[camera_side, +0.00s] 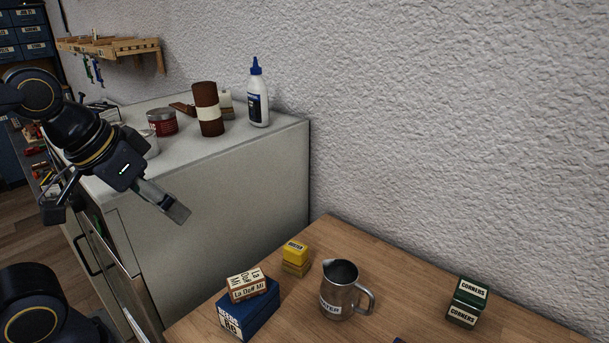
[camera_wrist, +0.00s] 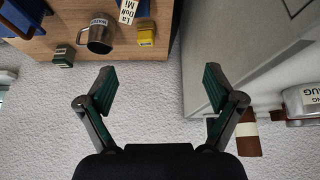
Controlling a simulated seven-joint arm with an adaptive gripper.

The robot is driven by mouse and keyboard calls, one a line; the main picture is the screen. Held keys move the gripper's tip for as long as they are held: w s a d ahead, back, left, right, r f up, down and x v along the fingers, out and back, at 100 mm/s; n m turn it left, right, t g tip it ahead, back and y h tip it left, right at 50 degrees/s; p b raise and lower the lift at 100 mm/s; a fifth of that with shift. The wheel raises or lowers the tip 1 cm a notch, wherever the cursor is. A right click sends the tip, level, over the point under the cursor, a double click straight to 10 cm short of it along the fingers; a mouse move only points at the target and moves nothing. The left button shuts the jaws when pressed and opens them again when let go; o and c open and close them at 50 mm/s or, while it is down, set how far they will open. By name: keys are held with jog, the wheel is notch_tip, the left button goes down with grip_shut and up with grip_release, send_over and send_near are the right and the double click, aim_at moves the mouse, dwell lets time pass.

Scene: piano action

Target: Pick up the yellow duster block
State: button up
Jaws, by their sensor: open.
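The yellow duster block (camera_side: 295,252) sits on the wooden table, with a duller yellow part under its bright top. It stands between the lettered block and the metal pitcher. It also shows in the wrist view (camera_wrist: 146,37) near the table's edge, upside down. My gripper (camera_side: 115,208) is up at the left in the side view, in front of the grey cabinet and well away from the duster block. In the wrist view my gripper (camera_wrist: 160,88) has its two fingers spread wide with nothing between them.
A metal pitcher (camera_side: 340,291) stands just right of the duster block. A cream lettered block (camera_side: 246,284) lies on a blue box (camera_side: 248,312) to its left. A green block (camera_side: 467,302) stands at the right. The grey cabinet (camera_side: 235,190) rises behind, holding a glue bottle (camera_side: 258,98).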

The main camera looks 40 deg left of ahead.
jog(key=w+r+n+g, duration=0.1)
jog(key=w+r, duration=0.4)
jog(key=w, duration=0.4)
jog(key=g, duration=0.4)
send_over(295, 245)
notch_tip(295, 245, down, 12)
jog(key=shift+g, duration=0.4)
notch_tip(295, 245, down, 15)
jog(key=shift+r, duration=0.2)
notch_tip(295, 245, down, 6)
jog(key=shift+d+r, duration=0.1)
jog(key=shift+r, duration=0.05)
jog(key=shift+c, duration=0.2)
jog(key=c, duration=1.3)
jog(key=shift+o, duration=0.2)
jog(key=shift+r, duration=0.1)
